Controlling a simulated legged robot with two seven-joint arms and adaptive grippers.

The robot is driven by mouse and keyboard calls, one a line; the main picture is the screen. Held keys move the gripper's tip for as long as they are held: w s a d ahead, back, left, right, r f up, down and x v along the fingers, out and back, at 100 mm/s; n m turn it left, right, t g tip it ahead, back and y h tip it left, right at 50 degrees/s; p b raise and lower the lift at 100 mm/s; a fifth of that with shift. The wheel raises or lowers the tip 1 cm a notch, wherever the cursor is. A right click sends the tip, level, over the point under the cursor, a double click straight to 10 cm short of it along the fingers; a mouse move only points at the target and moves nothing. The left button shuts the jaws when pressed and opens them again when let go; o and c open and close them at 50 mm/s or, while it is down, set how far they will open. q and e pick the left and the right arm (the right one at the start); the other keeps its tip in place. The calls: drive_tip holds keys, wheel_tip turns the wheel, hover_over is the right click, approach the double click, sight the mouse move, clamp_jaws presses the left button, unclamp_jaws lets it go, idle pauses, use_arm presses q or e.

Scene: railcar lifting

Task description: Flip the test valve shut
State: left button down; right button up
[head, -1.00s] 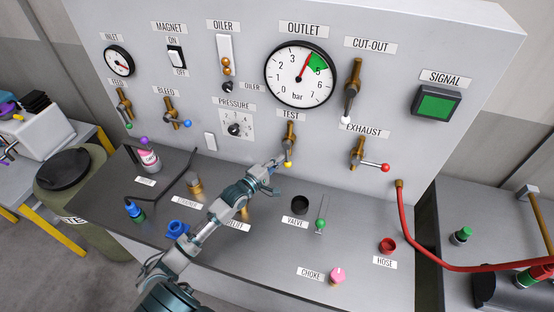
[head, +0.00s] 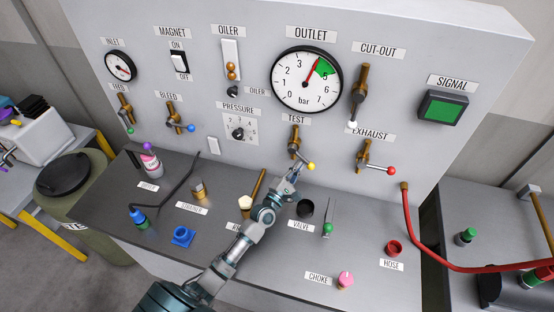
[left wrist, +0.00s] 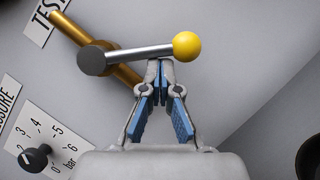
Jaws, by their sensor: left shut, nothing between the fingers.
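The test valve (head: 295,138) is a brass fitting under the TEST label on the upright panel. Its grey lever ends in a yellow ball (head: 311,166), which points down and to the right in the head view. In the left wrist view the lever (left wrist: 140,52) crosses the brass pipe (left wrist: 72,30) at a slant, with the yellow ball (left wrist: 186,45) at its right end. My left gripper (head: 296,169) is shut and empty. Its fingertips (left wrist: 160,66) are right at the lever's lower side, close to the ball; I cannot tell whether they touch. My right gripper is not in view.
The exhaust valve (head: 365,155) with a red ball is to the right, and the bleed valve (head: 172,115) to the left. A brown-handled tool (head: 257,188), a black valve hole (head: 305,209) and a green-knobbed pin (head: 328,228) are on the desk near my left arm.

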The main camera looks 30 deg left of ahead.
sight(310, 163)
use_arm(q)
drive_tip(key=d+r+n+y, duration=0.1)
drive_tip(key=n, duration=0.1)
drive_tip(key=d+r+n+t, duration=0.1)
drive_tip(key=r+n, duration=0.1)
drive_tip(key=shift+w+d+r+y, duration=0.15)
drive_tip(key=shift+w+d+y, duration=0.15)
drive_tip(key=shift+w+y, duration=0.1)
drive_tip(key=shift+d+r, duration=0.1)
drive_tip(key=shift+d, duration=0.5)
drive_tip(key=v, duration=1.2)
drive_tip(key=shift+d, duration=0.25)
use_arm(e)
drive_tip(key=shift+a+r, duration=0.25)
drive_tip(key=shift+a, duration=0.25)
